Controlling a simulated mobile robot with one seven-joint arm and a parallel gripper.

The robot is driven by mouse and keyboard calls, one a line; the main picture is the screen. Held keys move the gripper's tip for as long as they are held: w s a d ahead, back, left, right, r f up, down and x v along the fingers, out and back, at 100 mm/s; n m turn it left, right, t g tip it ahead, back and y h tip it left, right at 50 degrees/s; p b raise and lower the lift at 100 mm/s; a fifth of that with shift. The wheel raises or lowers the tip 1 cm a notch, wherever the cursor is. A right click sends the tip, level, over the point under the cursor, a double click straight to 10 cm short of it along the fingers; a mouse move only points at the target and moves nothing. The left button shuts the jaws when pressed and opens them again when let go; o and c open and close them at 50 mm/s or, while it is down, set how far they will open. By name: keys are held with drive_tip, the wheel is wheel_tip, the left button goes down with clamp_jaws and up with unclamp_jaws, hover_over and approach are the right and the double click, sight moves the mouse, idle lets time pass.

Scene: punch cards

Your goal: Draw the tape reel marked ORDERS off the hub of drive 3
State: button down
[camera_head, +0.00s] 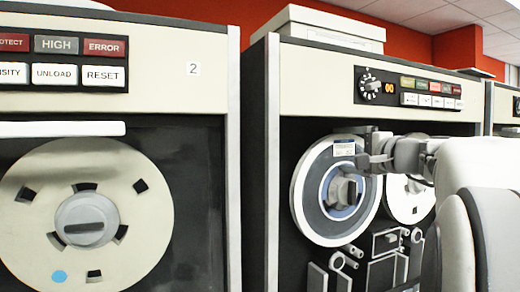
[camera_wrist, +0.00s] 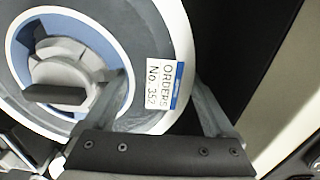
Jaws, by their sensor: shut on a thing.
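The ORDERS reel (camera_head: 309,195) sits upright around the hub (camera_head: 345,190) of the drive to the right of drive 2. It has a pale rim, a dark grey face and a blue inner ring. In the wrist view the reel (camera_wrist: 150,32) carries a label (camera_wrist: 163,83) reading "ORDERS No. 352", and the grey hub (camera_wrist: 60,92) with its dark bar shows at left. My gripper (camera_head: 363,152) is at the reel's upper right edge. No drive number shows on this drive.
A second pale reel (camera_head: 407,200) is close on the right, partly behind my arm. Tape guides (camera_head: 345,262) stick out below the reel. Drive 2 (camera_head: 182,110) with its own reel (camera_head: 130,205) stands at left, and another drive (camera_head: 505,105) at far right.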

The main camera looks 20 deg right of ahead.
drive_tip(key=s+b, duration=0.3)
drive_tip(key=s, duration=0.4)
drive_tip(key=shift+s+d+r, duration=0.15)
drive_tip(key=shift+s+d, duration=0.1)
drive_tip(key=shift+s, duration=0.05)
idle(3.0)
drive_tip(key=s+b, duration=0.2)
drive_tip(key=s, duration=0.9)
drive_tip(key=shift+d, duration=0.45)
drive_tip(key=shift+w, duration=0.2)
drive_tip(key=w+p, duration=0.2)
drive_tip(key=w, duration=0.8)
drive_tip(key=shift+a, duration=0.4)
